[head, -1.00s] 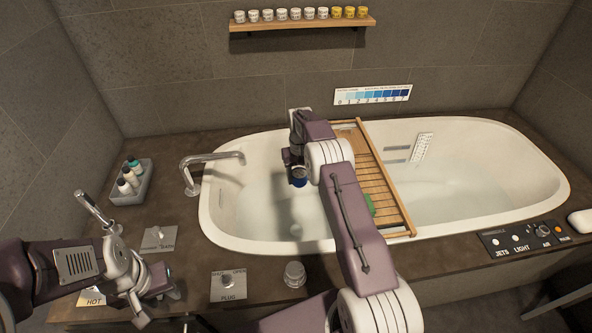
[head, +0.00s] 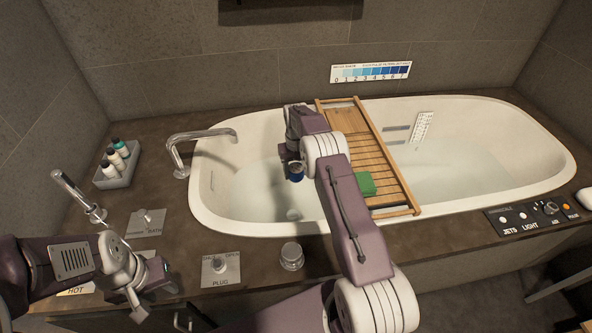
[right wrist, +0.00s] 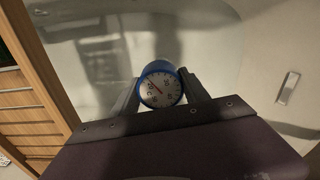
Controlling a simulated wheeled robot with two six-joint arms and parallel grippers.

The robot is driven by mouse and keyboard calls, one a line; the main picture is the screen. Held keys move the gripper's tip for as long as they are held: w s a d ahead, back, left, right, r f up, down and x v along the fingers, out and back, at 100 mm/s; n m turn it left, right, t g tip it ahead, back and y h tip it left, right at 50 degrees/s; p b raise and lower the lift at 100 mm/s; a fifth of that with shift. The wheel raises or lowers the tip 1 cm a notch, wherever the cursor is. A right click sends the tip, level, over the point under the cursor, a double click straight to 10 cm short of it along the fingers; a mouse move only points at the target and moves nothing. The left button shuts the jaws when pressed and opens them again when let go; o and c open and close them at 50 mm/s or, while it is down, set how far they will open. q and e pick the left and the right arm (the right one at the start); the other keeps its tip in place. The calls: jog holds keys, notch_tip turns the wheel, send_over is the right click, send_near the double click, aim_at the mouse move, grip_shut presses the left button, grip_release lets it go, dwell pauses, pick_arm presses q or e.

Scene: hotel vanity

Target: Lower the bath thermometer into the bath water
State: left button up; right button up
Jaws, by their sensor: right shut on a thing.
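The bath thermometer (right wrist: 160,84) is blue with a round white dial and a red needle. My right gripper (right wrist: 161,92) is shut on it, one finger on each side. In the head view the blue thermometer (head: 295,172) hangs below my right gripper (head: 292,160), over the left part of the white bathtub (head: 205,205). Clear bath water (head: 262,190) lies in the tub. I cannot tell whether the thermometer touches the water. My left gripper (head: 150,290) is at the lower left above the counter; its fingers look spread and hold nothing visible.
A wooden bath tray (head: 385,165) with a green block (head: 364,183) spans the tub just right of my right gripper. The spout (head: 178,150) reaches over the tub's left end.

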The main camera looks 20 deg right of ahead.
notch_tip(320, 180, down, 13)
jog(key=b, duration=0.9)
jog(key=shift+f, duration=0.15)
jog(key=o, duration=1.5)
notch_tip(320, 180, up, 8)
jog(key=p, duration=0.3)
jog(key=shift+p, duration=0.4)
jog(key=shift+r, duration=0.55)
